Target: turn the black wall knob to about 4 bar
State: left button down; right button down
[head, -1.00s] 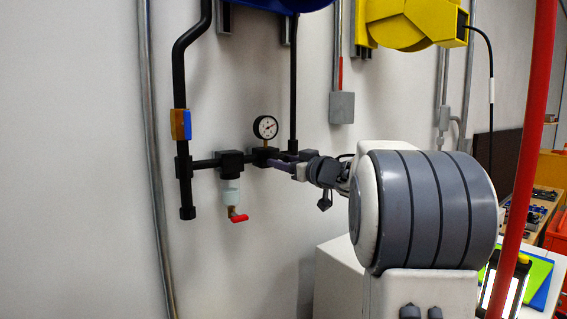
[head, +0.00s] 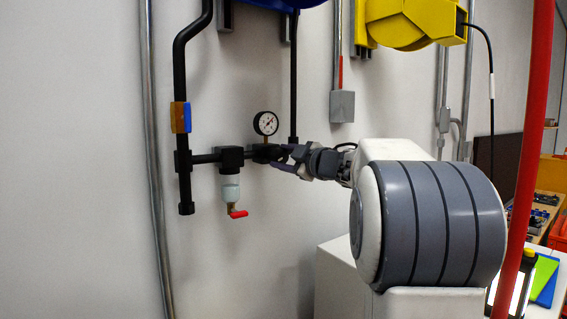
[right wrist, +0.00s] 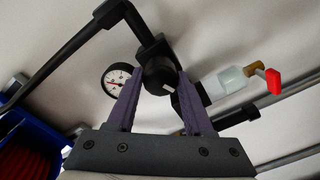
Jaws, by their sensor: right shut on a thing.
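The black wall knob (right wrist: 158,78), with a white mark on its face, is between the two purple fingers of my right gripper (right wrist: 159,86) in the right wrist view. The fingers are shut on its sides. In the head view my right gripper (head: 279,161) reaches the knob from the right and mostly hides it. The round white pressure gauge (head: 265,123) stands just above the knob; it also shows in the right wrist view (right wrist: 118,80). Its needle is too small to read surely. My left gripper is not in view.
A black pipe (head: 183,100) runs down at the left. A clear filter bowl (head: 230,189) with a red lever (head: 239,213) hangs left of the knob. A yellow reel (head: 405,22) is above, and a red post (head: 525,150) is at the right.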

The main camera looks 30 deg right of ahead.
jog(key=shift+n+b, duration=0.7)
jog(key=shift+n, duration=1.2)
jog(key=shift+c, duration=1.5)
grip_release()
jog(key=s+b, duration=0.4)
jog(key=s, duration=0.6)
jog(key=shift+s+d, duration=0.15)
jog(key=shift+s, duration=0.1)
jog(key=shift+r, duration=0.1)
